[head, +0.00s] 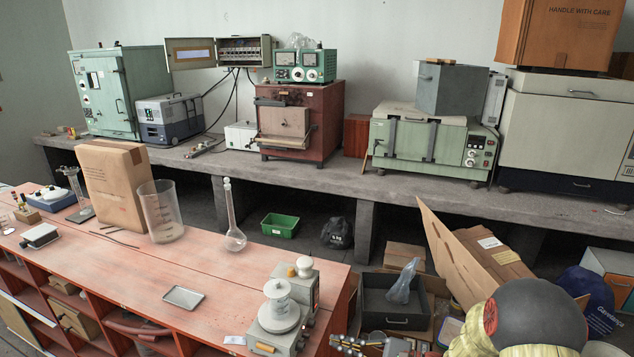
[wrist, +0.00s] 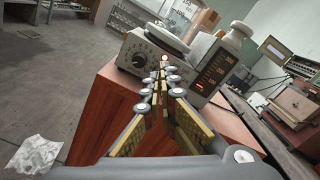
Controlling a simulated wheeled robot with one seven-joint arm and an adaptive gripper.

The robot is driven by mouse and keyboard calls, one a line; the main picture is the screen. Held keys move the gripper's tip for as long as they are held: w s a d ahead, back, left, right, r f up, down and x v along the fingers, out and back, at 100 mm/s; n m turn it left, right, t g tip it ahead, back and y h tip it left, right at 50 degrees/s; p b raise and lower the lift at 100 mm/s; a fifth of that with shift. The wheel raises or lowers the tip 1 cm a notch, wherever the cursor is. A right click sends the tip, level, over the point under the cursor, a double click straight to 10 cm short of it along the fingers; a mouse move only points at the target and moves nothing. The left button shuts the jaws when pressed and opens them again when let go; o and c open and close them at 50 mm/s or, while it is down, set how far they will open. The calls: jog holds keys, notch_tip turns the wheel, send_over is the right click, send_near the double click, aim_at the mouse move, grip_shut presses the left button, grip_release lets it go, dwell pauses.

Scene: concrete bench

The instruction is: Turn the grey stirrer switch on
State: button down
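The grey stirrer (head: 280,338) stands at the right end of the red-brown bench, with a round white plate (head: 280,318) and a white piece on top. In the wrist view its grey front panel (wrist: 150,72) faces me, with a black dial (wrist: 138,57) on the left. A small round red-and-white part (wrist: 164,59) shows just beyond my fingertips; I cannot tell for certain whether it is the switch or its position. My gripper (wrist: 163,78) points at the panel, fingertips close together, with nothing seen between them. In the head view my gripper (head: 350,343) is right of the stirrer, partly cut off.
A tall flask (head: 235,238) and a shallow tray (head: 183,297) are farther left. A dark crate (head: 395,320) and cardboard lie right of the bench.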

aim_at(301, 333)
jog(key=shift+m, duration=0.3)
jog(key=shift+s+b+x, duration=0.2)
jog(key=shift+b+x, duration=0.35)
jog(key=shift+x, duration=1)
jog(key=shift+s+b+x, duration=0.15)
jog(key=shift+b+x, duration=0.35)
jog(key=shift+x, duration=1.05)
jog(key=shift+a, duration=0.2)
jog(key=shift+f, duration=0.2)
jog(key=shift+w+a+f+p, duration=0.15)
jog(key=shift+w+p, duration=0.1)
jog(key=shift+p, duration=0.15)
